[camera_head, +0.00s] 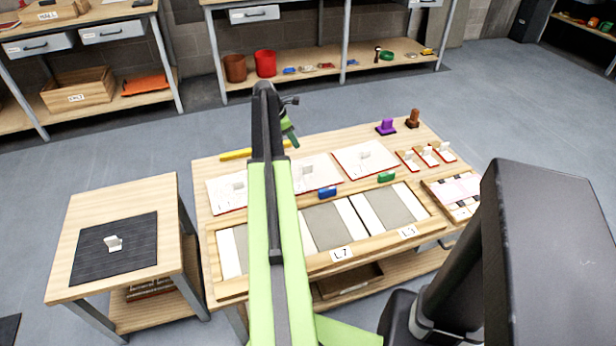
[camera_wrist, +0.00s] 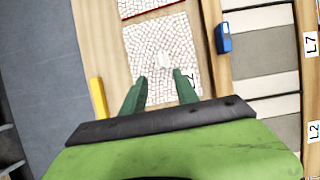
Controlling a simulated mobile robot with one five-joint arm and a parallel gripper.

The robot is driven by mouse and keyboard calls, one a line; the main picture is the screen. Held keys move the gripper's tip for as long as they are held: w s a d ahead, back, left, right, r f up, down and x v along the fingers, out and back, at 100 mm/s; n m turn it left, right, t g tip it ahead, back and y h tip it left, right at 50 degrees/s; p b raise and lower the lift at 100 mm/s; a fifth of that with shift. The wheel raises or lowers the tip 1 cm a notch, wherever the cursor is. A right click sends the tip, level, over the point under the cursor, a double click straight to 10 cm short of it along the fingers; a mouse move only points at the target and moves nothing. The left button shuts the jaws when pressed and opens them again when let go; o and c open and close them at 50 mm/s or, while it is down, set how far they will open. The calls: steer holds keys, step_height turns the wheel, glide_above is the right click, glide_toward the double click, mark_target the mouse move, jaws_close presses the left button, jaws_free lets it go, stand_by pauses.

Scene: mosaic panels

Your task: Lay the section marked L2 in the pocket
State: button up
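A white mosaic section (camera_wrist: 148,44) with a pale upright knob (camera_wrist: 160,61) lies below my gripper (camera_wrist: 161,92) in the wrist view. Its dark mark is partly hidden by a finger, so I cannot read it fully. In the head view it looks like the middle section (camera_head: 313,168) of three on the table. My gripper is open and empty, its green fingers above the section, apart from the knob. The L2 label (camera_wrist: 314,130) stands by a pocket with a grey floor (camera_wrist: 280,131), partly covered by my gripper. My arm hides that label in the head view.
Pockets L7 (camera_head: 325,226) and L5 (camera_head: 388,206) lie right of my arm. A blue block (camera_head: 327,192), green block (camera_head: 386,177) and yellow bar (camera_head: 250,153) lie around the sections. Purple (camera_head: 386,127) and brown (camera_head: 412,118) pieces stand behind. A side table holds a dark mat (camera_head: 90,262).

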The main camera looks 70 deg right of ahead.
steer(key=b, duration=1.1)
glide_toward(308, 166)
steer(key=x, duration=0.5)
steer(key=shift+w+d+f, duration=0.15)
steer(key=shift+w+d, duration=0.05)
steer(key=shift+d, duration=0.1)
steer(key=shift+s+d+f, duration=0.1)
steer(key=shift+s+f, duration=0.05)
steer(key=shift+f, duration=0.05)
steer(key=shift+r, duration=0.1)
steer(key=b+x, duration=0.5)
steer(key=shift+f, duration=0.3)
steer(key=shift+r, duration=0.2)
jaws_close()
